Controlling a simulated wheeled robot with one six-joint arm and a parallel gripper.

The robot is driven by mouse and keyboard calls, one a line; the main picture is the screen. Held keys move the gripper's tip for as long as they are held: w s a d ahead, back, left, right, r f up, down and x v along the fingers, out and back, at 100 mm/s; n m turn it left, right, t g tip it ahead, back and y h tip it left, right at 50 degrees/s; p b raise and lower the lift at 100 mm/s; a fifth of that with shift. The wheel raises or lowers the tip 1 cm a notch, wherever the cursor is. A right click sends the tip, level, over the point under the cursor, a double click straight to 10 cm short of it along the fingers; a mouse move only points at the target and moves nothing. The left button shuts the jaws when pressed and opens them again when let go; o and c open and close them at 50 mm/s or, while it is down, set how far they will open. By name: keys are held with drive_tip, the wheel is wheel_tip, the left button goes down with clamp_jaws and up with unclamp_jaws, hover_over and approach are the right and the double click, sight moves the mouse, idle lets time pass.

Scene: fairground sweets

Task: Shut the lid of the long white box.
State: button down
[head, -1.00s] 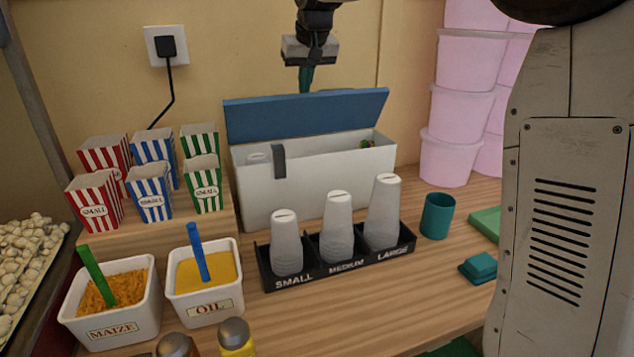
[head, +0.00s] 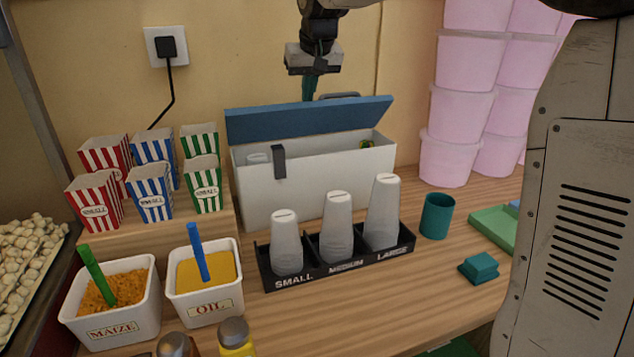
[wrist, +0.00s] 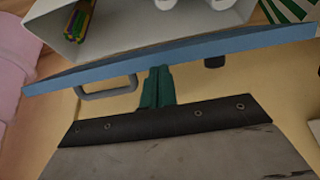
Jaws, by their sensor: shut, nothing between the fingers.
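The long white box (head: 330,182) stands against the back wall in the head view. Its blue lid (head: 310,117) is hinged at the back and stands part open, tilted toward the front. My gripper (head: 309,90) is shut and empty, behind the lid's upper edge. In the wrist view the teal fingertips (wrist: 157,88) are close together beside the blue lid (wrist: 190,50), at or very near its back face; I cannot tell if they touch. A grey handle (wrist: 107,90) shows on the lid. The box's inside (wrist: 130,22) holds thin coloured sticks.
A black rack (head: 330,262) with white cups stands in front of the box. Striped popcorn cartons (head: 152,190) stand at left, and pink tubs (head: 460,115) are stacked at right. A teal cup (head: 437,216) stands by the rack. The wall behind is close.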

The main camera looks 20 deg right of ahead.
drive_tip(key=shift+w+r, duration=0.3)
drive_tip(key=shift+r, duration=2.75)
drive_tip(key=shift+g, duration=0.6)
drive_tip(key=s+f, duration=0.1)
drive_tip(key=f, duration=0.2)
drive_tip(key=s+f, duration=0.1)
drive_tip(key=shift+s+f, duration=0.25)
drive_tip(key=shift+s, duration=0.05)
drive_tip(key=s+d+f+g, duration=0.1)
drive_tip(key=s+f, duration=0.4)
drive_tip(key=s, duration=0.8)
drive_tip(key=s+d+f, duration=0.1)
drive_tip(key=s+f, duration=0.4)
drive_tip(key=s, duration=0.8)
drive_tip(key=s+d+f+g, duration=0.1)
drive_tip(key=s+f, duration=0.5)
drive_tip(key=s, duration=0.7)
drive_tip(key=shift+s+g, duration=0.3)
drive_tip(key=shift+s, duration=0.1)
drive_tip(key=shift+f, duration=0.1)
